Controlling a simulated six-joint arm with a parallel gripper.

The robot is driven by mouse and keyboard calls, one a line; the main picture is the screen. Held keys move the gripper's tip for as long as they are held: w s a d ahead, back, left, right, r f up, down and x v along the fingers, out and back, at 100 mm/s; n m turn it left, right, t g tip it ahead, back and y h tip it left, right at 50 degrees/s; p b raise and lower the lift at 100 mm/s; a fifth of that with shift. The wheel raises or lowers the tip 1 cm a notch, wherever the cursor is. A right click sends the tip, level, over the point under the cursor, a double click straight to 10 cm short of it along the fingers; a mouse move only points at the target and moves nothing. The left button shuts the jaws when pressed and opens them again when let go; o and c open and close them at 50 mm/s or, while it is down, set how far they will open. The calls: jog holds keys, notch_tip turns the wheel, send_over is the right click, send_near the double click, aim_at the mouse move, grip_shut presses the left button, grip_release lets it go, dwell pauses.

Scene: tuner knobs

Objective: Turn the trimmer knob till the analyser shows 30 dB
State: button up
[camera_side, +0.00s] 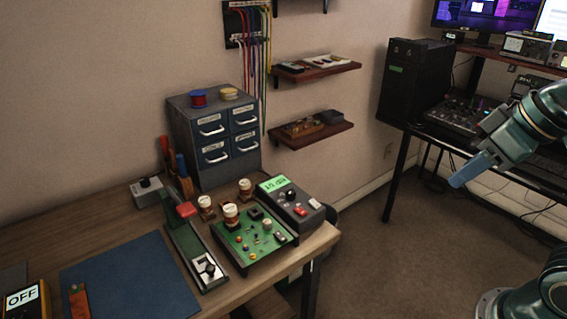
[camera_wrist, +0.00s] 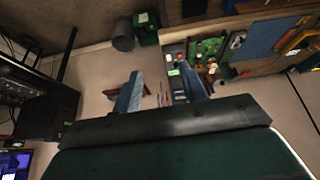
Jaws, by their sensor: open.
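The analyser (camera_side: 297,207) is a dark box at the right end of the wooden bench. Its lit green display (camera_side: 273,184) carries dark characters too small and turned to read surely. Beside it is a green circuit board (camera_side: 262,255) with several small parts and knobs; I cannot tell which is the trimmer knob. My gripper (camera_side: 468,172) is open and empty, in the air well right of the bench. In the wrist view, its blue fingers (camera_wrist: 160,92) are spread, with the board (camera_wrist: 207,46) beyond them.
A grey drawer cabinet (camera_side: 213,140) stands at the back of the bench. A blue mat (camera_side: 130,278) and a meter marked OFF (camera_side: 25,298) lie at the left. Shelves (camera_side: 315,70) hang on the wall. A second desk (camera_side: 480,150) is at the right. Air between gripper and bench is clear.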

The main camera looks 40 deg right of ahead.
jog(key=w+a+n, duration=0.2)
jog(key=w, duration=0.6)
jog(key=n+g+y, duration=0.3)
jog(key=n, duration=0.4)
send_over(267, 221)
jog(key=s+d, duration=0.4)
notch_tip(267, 221, down, 15)
jog(key=shift+w+d+r, duration=0.1)
jog(key=shift+d+r, duration=0.05)
jog(key=shift+t, duration=0.3)
jog(key=x, duration=1.3)
jog(key=shift+a+f, duration=0.3)
jog(key=shift+c, duration=0.2)
grip_shut()
